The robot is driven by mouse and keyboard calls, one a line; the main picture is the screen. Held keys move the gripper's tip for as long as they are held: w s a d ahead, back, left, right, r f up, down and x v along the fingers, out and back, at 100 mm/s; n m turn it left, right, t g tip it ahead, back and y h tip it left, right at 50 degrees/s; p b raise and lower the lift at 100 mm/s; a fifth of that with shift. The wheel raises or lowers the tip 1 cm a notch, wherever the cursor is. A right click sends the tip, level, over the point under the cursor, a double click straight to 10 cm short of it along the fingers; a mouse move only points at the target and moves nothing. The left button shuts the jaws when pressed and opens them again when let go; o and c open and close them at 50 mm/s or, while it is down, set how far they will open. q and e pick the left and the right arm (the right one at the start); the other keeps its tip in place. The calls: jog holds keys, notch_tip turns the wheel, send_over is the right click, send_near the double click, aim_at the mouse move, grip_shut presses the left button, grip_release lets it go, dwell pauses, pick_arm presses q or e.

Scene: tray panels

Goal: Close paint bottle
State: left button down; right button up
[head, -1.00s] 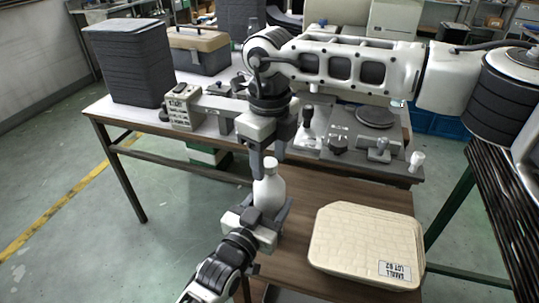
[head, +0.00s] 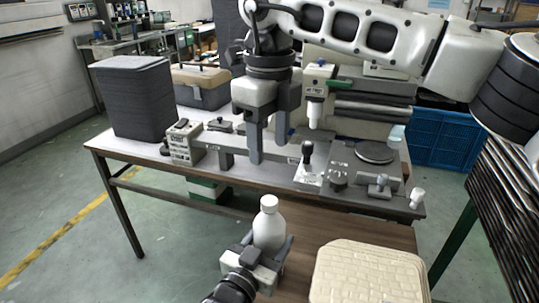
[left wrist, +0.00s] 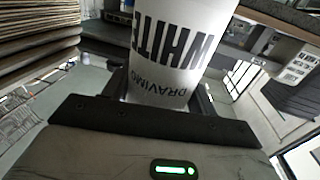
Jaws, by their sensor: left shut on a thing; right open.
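The white paint bottle (head: 268,230) stands upright above the brown table, with a white cap (head: 268,203) on its top. I cannot tell how tight the cap is. My left gripper (head: 262,256) is shut around the bottle's lower body; its fingers lie on either side. In the left wrist view the bottle (left wrist: 170,45) fills the space between the fingers, and its label reads "WHITE". The bottle's base is hidden. My right gripper (head: 268,145) is open and empty, pointing down, well above the cap and apart from it.
A cream tray (head: 370,272) lies right of the bottle on the brown table (head: 330,228). Behind is a white bench with a grey fixture (head: 240,158), a black-knobbed lever (head: 307,160), a dark stack (head: 132,100) and a toolbox (head: 202,88). A blue crate (head: 445,138) stands right.

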pick_arm(q)
jog(key=shift+f, duration=0.1)
jog(key=shift+c, duration=1.9)
grip_release()
jog(key=v, duration=1.6)
jog(key=shift+b, duration=0.35)
